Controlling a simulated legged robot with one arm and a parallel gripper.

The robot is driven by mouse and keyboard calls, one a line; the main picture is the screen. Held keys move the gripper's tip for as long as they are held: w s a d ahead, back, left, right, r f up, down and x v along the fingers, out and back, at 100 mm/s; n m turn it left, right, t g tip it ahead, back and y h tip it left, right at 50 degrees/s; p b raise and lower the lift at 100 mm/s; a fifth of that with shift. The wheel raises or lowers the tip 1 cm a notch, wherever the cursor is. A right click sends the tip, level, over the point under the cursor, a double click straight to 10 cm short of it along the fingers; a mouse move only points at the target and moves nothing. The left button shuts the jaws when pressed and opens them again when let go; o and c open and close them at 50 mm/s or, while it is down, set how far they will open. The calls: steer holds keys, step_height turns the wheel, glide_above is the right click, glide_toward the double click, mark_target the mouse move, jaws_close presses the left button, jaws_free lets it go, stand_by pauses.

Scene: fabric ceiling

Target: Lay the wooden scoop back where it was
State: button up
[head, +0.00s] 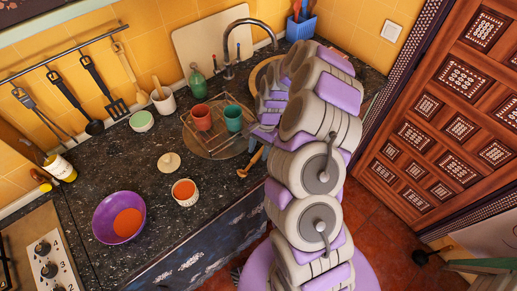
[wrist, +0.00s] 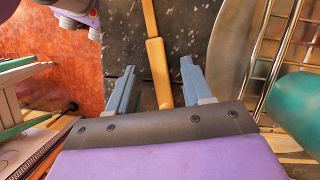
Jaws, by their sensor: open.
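The wooden scoop (head: 251,162) lies on the dark speckled counter near its front edge, beside the wire rack. My gripper (wrist: 158,70) is open, one blue-grey finger on each side of the handle, with a gap on both sides. I cannot tell how far above the counter the fingers are. In the head view, my arm covers part of the area around the scoop.
A wire rack (head: 222,118) with a red cup (head: 201,117) and a teal cup (head: 233,119) stands close by on a round mat. A terracotta-filled pot (head: 184,191), a round lid (head: 168,162) and a purple bowl (head: 104,218) are further left. The counter between is clear.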

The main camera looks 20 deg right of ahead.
steer(key=shift+d, duration=0.1)
steer(key=shift+w+d+r, duration=0.1)
steer(key=shift+d+r, duration=0.05)
steer(key=shift+r, duration=0.25)
steer(key=p+v, duration=0.1)
steer(key=v, duration=1.5)
steer(key=shift+r+p, duration=0.2)
steer(key=shift+p, duration=0.1)
steer(key=shift+w+d, duration=0.1)
